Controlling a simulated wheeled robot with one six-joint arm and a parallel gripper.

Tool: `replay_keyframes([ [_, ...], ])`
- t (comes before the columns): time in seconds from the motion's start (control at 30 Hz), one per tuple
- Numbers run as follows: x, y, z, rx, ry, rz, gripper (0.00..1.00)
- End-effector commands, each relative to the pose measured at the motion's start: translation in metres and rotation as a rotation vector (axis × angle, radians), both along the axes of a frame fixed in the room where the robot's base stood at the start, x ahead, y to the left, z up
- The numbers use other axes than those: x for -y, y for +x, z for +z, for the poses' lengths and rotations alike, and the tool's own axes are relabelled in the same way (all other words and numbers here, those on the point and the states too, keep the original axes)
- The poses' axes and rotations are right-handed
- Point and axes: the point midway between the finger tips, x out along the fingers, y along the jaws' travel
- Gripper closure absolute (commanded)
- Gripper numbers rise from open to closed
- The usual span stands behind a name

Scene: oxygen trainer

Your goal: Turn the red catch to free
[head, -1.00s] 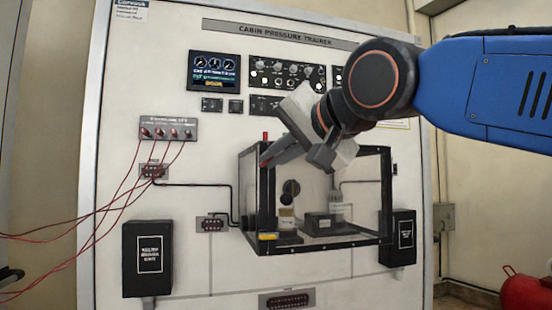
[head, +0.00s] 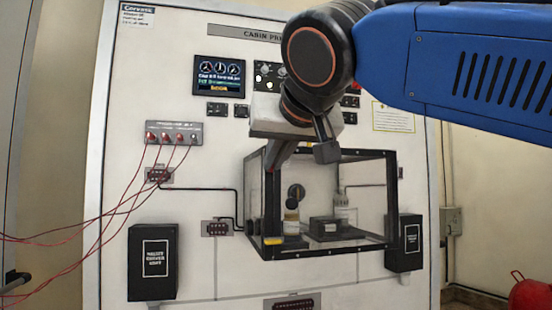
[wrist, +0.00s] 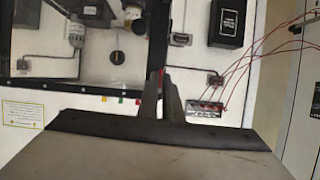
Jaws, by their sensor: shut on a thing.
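The clear chamber with a black frame (head: 320,251) is mounted on the white trainer panel. The red catch (wrist: 162,75) shows in the wrist view as a small red piece between my fingertips, at the chamber's edge. In the head view my gripper hides it at the chamber's upper left corner. My gripper (head: 272,163) points down onto that corner; it also shows in the wrist view (wrist: 161,84). It is shut on the red catch. The catch's exact angle is hidden by the fingers.
Inside the chamber are small bottles (head: 291,220) and a dark box (head: 324,230). Red cables (head: 110,212) hang from a socket strip (head: 174,133) at left. Black boxes (head: 153,262) flank the chamber. A red tank (head: 530,292) stands at lower right.

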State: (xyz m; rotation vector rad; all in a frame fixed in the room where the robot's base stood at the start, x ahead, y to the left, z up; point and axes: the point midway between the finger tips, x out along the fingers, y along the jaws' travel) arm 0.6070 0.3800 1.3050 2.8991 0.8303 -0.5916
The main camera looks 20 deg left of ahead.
Motion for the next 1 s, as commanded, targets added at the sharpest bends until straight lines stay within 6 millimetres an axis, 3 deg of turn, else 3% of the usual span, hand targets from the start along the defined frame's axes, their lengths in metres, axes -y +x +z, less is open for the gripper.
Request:
replay_keyframes([
  [0.67, -0.0013, -0.0004, -0.0029, 0.024, -0.051, 0.000, 1.00],
  [0.7, -0.0013, -0.0003, -0.0028, 0.024, -0.051, 0.000, 0.85],
  [0.73, -0.0013, -0.0004, -0.0027, 0.024, -0.051, 0.000, 0.78],
  [1.0, -0.0009, -0.0005, -0.0013, 0.026, -0.049, 0.000, 0.76],
])
